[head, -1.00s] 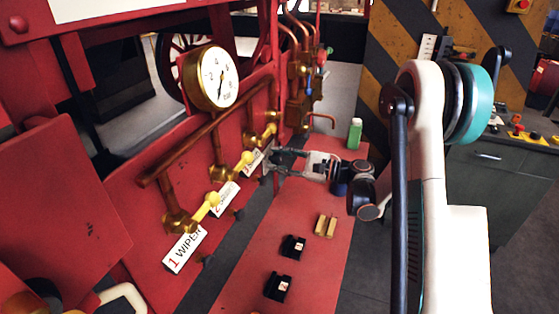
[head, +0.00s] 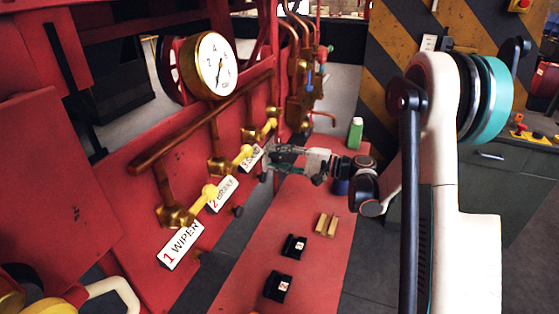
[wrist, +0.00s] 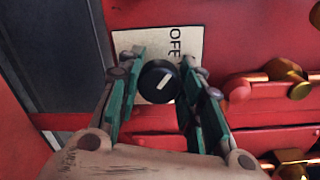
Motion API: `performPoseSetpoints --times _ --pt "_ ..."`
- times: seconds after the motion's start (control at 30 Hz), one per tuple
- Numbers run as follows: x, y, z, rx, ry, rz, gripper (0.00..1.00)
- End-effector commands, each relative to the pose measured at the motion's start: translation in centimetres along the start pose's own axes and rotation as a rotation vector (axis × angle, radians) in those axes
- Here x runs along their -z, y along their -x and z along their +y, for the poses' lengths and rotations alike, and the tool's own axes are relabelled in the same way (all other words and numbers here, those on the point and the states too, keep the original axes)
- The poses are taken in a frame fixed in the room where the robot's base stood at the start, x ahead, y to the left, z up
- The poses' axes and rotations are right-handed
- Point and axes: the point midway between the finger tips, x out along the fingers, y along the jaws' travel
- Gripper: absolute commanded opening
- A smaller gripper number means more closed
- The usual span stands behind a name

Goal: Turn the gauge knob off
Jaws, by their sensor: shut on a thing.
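The gauge knob (wrist: 157,84), round and black with a white pointer line, sits between my two green finger pads in the wrist view. Its line slants toward the upper right. Behind it is a pale plate (wrist: 127,40) with "OFF" printed sideways to the upper right of the knob. My gripper (wrist: 160,86) is shut on the knob, with a finger on each side. In the head view my gripper (head: 272,156) is at the red panel beside the third label, and it hides the knob there. A round brass gauge (head: 211,65) with a white face is up and to the left.
Yellow-handled brass valves (head: 213,195) and a copper pipe (head: 190,132) line the red panel left of my gripper. A red bench (head: 260,250) below carries black blocks, brass pieces and a green bottle (head: 355,133). Red and brass fittings (wrist: 265,82) lie right of my fingers.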

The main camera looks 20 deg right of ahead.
Motion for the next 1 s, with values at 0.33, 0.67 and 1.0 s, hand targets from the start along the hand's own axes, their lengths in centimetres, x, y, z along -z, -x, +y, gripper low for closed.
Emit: performPoseSetpoints --times 0.33,0.67,1.0 --pt "-0.02 -0.01 0.16 -0.006 0.132 0.004 0.10" --pt "-0.03 0.00 0.15 -0.007 0.152 0.005 0.10" --pt "-0.03 -0.01 0.13 -0.006 0.151 0.005 0.55"
